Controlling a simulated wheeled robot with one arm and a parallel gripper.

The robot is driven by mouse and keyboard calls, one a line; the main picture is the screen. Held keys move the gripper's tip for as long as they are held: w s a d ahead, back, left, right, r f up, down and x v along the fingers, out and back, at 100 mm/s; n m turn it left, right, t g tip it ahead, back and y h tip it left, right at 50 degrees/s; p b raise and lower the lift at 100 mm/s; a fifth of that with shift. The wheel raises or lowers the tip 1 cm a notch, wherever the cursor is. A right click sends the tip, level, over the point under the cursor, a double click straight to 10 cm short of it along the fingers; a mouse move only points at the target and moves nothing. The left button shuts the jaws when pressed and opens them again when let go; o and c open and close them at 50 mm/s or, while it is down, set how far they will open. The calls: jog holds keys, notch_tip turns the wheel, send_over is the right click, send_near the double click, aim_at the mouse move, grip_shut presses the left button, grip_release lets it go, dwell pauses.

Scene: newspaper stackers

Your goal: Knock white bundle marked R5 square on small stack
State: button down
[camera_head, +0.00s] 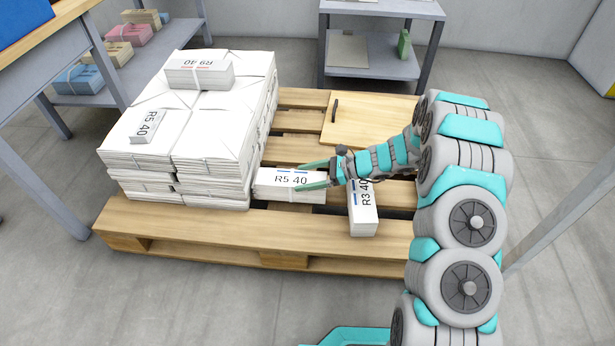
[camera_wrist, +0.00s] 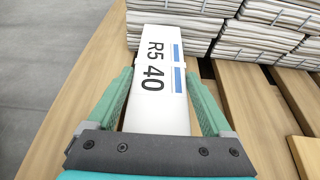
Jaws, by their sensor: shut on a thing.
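A white bundle marked R5 40 (camera_head: 275,188) lies on the pallet's front part, right beside the large white stack (camera_head: 215,135). It fills the middle of the wrist view (camera_wrist: 155,75), with black print and blue bars on top. My gripper (camera_head: 302,177) is shut on this bundle, one green finger along each long side; it shows in the wrist view too (camera_wrist: 163,95). The bundle's far end is close to the stack's side; I cannot tell whether they touch. I cannot tell whether another bundle lies under it.
A white bundle marked R3 40 (camera_head: 363,215) lies right of my gripper. Bundles marked R9 40 (camera_head: 198,75) and R5 40 (camera_head: 146,126) lie on the large stack. A wooden board (camera_head: 365,122) lies on the pallet (camera_head: 190,232) behind. Shelves stand at left and back.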

jog(key=shift+a+r, duration=0.1)
jog(key=shift+a, duration=0.6)
dwell(1.4)
jog(key=shift+d+p, duration=0.25)
jog(key=shift+p, duration=0.2)
jog(key=shift+d+p, duration=0.5)
jog(key=shift+d, duration=1.05)
jog(key=shift+r+p, duration=1.6)
jog(key=shift+r, duration=1.35)
